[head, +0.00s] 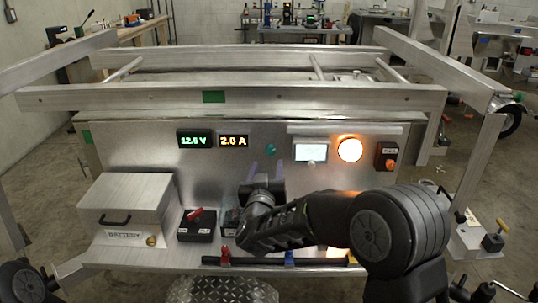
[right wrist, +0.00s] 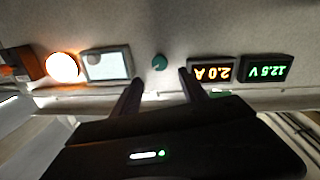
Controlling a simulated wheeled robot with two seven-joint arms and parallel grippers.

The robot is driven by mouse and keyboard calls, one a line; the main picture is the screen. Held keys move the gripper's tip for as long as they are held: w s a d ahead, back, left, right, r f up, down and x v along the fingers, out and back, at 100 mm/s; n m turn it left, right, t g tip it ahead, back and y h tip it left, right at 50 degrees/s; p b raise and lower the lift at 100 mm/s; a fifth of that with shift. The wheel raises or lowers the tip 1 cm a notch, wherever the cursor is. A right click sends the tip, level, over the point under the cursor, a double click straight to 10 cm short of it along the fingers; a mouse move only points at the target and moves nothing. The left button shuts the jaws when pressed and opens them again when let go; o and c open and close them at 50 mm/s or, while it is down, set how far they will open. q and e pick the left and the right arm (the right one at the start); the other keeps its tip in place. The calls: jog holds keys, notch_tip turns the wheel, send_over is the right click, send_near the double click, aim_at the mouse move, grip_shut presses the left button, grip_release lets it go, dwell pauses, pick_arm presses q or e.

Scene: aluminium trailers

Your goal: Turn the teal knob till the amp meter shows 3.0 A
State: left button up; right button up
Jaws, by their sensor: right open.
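The teal knob (head: 271,149) is on the grey upright panel, right of the amp meter (head: 233,141), which reads 2.0 A in orange. My right gripper (head: 266,172) is open and empty, its fingers just below the knob in the head view. The right wrist view is upside down. There the teal knob (right wrist: 159,62) lies ahead of and between the two open fingertips (right wrist: 158,76), with no contact visible. The amp meter (right wrist: 212,72) also reads 2.0 A there. My left gripper is not in view.
A green volt meter (head: 195,139) is left of the amp meter. A white screen (head: 310,152), a glowing round lamp (head: 350,149) and an orange-knobbed box (head: 387,156) are to the right. A battery box (head: 125,205) and a red-handled switch (head: 196,225) stand below left.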

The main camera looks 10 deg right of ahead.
aim_at(270, 151)
jog(key=x, duration=0.7)
jog(key=shift+w+d+p, duration=0.1)
jog(key=shift+w+p, duration=0.25)
jog(key=shift+p, duration=0.05)
grip_shut()
